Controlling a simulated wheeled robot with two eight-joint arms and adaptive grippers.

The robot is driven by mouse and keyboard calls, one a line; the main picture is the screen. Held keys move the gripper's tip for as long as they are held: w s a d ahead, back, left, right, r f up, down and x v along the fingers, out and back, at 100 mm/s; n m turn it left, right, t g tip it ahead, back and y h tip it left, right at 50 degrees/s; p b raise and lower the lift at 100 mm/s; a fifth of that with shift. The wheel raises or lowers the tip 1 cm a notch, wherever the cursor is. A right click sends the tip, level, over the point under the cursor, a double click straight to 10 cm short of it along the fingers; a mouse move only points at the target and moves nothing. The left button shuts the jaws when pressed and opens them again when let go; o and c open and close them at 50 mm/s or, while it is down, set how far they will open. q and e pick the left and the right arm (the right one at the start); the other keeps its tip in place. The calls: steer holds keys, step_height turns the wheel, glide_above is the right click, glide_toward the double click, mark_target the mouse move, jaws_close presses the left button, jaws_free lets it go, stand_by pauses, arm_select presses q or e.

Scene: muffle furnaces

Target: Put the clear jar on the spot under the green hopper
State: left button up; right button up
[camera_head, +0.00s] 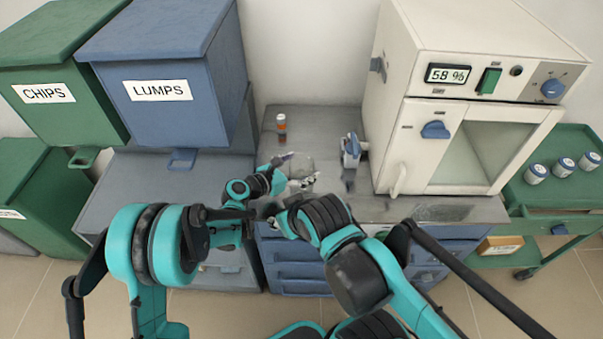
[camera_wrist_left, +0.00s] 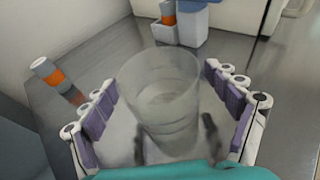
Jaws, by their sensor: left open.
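The clear jar (camera_head: 301,164) stands on the grey bench; it also shows large in the left wrist view (camera_wrist_left: 163,95), looking empty. My left gripper (camera_head: 299,170) is open with its fingers on either side of the jar; in the left wrist view a gap shows between jar and finger pads. The green hopper (camera_head: 60,112), labelled CHIPS, is at the upper left, with a green spout (camera_head: 84,158) under it. The spot under it cannot be made out clearly. My right arm reaches in from the lower right; its gripper cannot be made out.
A blue hopper (camera_head: 165,100) labelled LUMPS stands beside the green one. A small orange-banded vial (camera_head: 281,127) is behind the jar, and a blue-and-white item (camera_head: 351,150) to its right. A white furnace (camera_head: 415,150) bounds the right side. Grey surface (camera_head: 140,190) lies below the hoppers.

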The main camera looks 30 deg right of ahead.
arm_select(q)
steer(key=c, duration=1.3)
steer(key=shift+r, duration=0.1)
steer(key=shift+c, duration=0.2)
